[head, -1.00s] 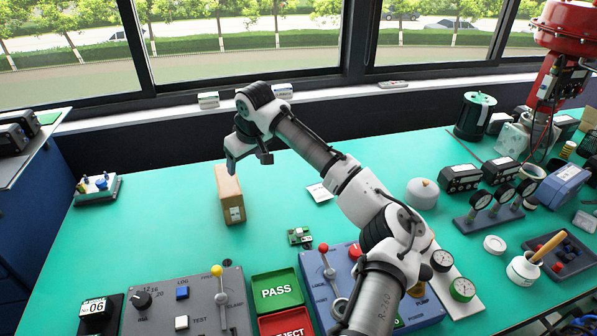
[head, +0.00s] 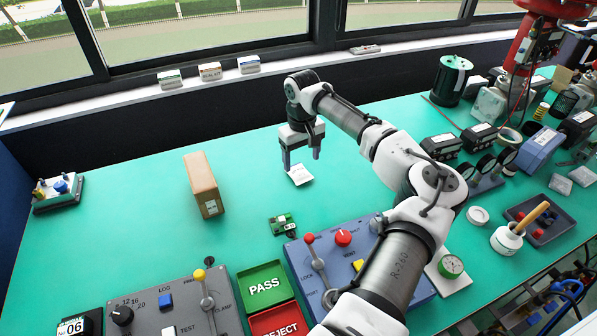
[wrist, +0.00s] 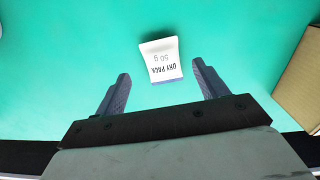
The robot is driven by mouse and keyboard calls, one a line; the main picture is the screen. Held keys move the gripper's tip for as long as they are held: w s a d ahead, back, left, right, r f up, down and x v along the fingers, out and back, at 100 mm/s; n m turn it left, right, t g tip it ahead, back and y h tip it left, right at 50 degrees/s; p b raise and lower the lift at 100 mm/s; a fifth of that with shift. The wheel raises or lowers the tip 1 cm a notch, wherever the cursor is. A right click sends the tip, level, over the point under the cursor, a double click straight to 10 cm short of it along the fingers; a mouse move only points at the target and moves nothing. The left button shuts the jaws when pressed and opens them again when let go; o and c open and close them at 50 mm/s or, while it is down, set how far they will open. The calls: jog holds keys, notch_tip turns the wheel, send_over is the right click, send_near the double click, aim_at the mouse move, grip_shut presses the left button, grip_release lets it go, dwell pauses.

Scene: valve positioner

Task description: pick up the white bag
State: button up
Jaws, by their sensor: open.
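The white bag (head: 300,174) is a small flat packet lying on the green bench in the head view. In the wrist view my gripper (wrist: 160,83) is open and empty. The gap in height between the fingertips and the bag is hard to tell.
A brown box (head: 203,185) stands to the left of the bag. A small green circuit board (head: 283,224) and a blue control panel (head: 335,262) with a red-knobbed lever are nearer. A green PASS tray (head: 265,287) lies at front. The bench behind the box is clear.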

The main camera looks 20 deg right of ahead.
aim_at(301, 173)
jog(key=shift+a+f+p, duration=0.1)
jog(key=shift+f+p, duration=0.85)
jog(key=shift+f, duration=1.7)
jog(key=c, duration=1)
jog(key=shift+w+r, duration=0.1)
